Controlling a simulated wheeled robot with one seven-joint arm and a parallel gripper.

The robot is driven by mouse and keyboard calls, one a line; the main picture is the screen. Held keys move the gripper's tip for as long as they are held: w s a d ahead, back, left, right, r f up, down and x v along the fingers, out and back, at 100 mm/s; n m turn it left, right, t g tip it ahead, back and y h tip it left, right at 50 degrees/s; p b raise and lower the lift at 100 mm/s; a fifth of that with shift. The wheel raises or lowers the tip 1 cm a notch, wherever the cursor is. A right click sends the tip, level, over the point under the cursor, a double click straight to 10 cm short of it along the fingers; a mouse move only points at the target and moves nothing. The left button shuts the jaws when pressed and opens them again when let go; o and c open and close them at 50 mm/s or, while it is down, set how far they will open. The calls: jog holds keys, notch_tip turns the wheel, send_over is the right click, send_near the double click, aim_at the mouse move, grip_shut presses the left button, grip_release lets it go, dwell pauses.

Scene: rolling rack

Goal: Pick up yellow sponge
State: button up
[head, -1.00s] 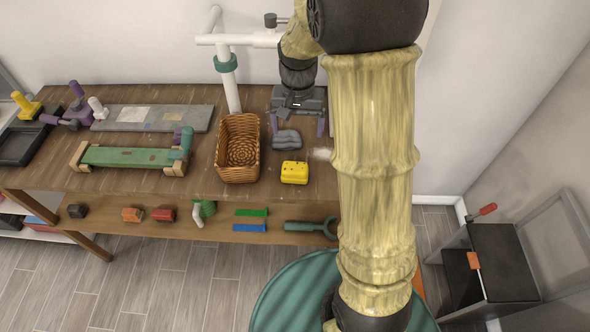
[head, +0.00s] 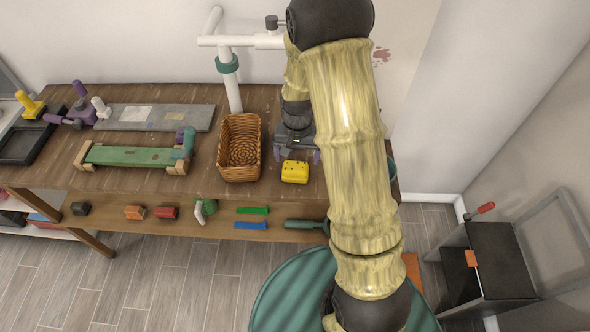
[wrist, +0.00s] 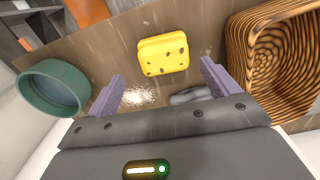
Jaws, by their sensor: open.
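The yellow sponge (head: 295,172) lies on the wooden table near its front edge, just right of the wicker basket. In the wrist view the sponge (wrist: 163,55) shows dark spots and sits beyond the fingertips, roughly centred between them. My gripper (head: 297,156) is just behind the sponge in the head view, with its purple fingers pointing down. In the wrist view my gripper (wrist: 160,82) is open and empty, and its fingers are apart from the sponge.
The wicker basket (head: 224,165) stands close left of the sponge. A grey object (wrist: 190,96) and a white powdery patch (wrist: 137,97) lie near the fingers. A teal bowl (wrist: 50,88) is at the wrist view's left. A white pipe stand (head: 232,92) rises behind.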

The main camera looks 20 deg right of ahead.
aim_at(295, 166)
jog(key=shift+f, duration=0.5)
jog(key=shift+f, duration=0.1)
jog(key=shift+w+a+f+p, duration=0.1)
jog(key=shift+f+p, duration=0.45)
jog(key=shift+f, duration=0.7)
jog(key=shift+w+a+f+p, duration=0.1)
jog(key=shift+f+p, duration=0.45)
jog(key=shift+f, duration=0.7)
jog(key=shift+w, duration=0.1)
jog(key=c, duration=1.1)
